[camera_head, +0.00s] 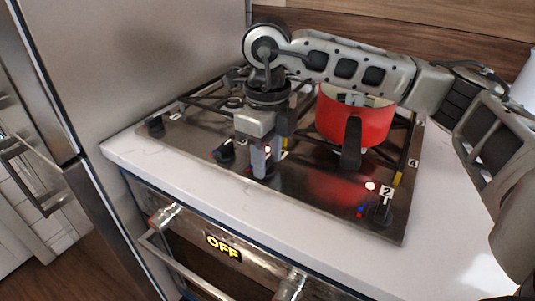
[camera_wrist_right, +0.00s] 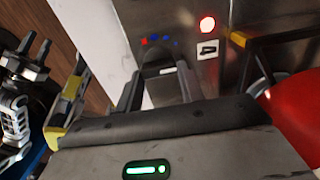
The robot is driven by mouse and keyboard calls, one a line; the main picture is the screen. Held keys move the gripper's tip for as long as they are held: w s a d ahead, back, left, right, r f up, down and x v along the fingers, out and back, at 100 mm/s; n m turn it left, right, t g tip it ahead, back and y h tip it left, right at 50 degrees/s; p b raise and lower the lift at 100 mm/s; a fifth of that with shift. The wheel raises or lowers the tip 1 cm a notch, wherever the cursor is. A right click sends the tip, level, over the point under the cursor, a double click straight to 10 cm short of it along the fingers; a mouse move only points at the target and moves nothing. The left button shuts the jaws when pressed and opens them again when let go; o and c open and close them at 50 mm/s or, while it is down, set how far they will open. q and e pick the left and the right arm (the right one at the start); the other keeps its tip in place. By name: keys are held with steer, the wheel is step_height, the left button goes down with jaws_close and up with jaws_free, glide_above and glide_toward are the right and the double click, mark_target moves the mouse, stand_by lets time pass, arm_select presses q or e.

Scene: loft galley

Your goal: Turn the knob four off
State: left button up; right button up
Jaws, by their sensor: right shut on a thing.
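Knob four (camera_wrist_right: 158,65) stands on the steel cooktop (camera_head: 320,195), next to a label that reads as a 4 (camera_wrist_right: 208,49) and a lit red light (camera_wrist_right: 207,23). Small red and blue marks lie beside the knob. My right gripper (camera_head: 262,168) reaches down from above, its two fingers on either side of the knob and shut on it. In the head view the fingers mostly hide this knob. In the right wrist view the fingers (camera_wrist_right: 159,88) flank it. Jointed white and black parts at the left edge of the wrist view look like mine; their finger state is unclear.
A red pot (camera_head: 335,126) with a dark handle (camera_head: 351,145) stands on the cooktop, close right of my right gripper. Other knobs stand at the left (camera_head: 155,126), just left of the gripper (camera_head: 223,152), and by label 2 (camera_head: 383,210).

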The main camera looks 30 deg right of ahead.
steer(key=o, duration=1)
arm_select(q)
steer(key=shift+f, duration=0.1)
steer(key=shift+s, duration=0.1)
steer(key=shift+a+r+p, duration=0.15)
steer(key=shift+r+p, duration=0.05)
steer(key=shift+p, duration=0.6)
arm_select(e)
step_height(320, 180, up, 16)
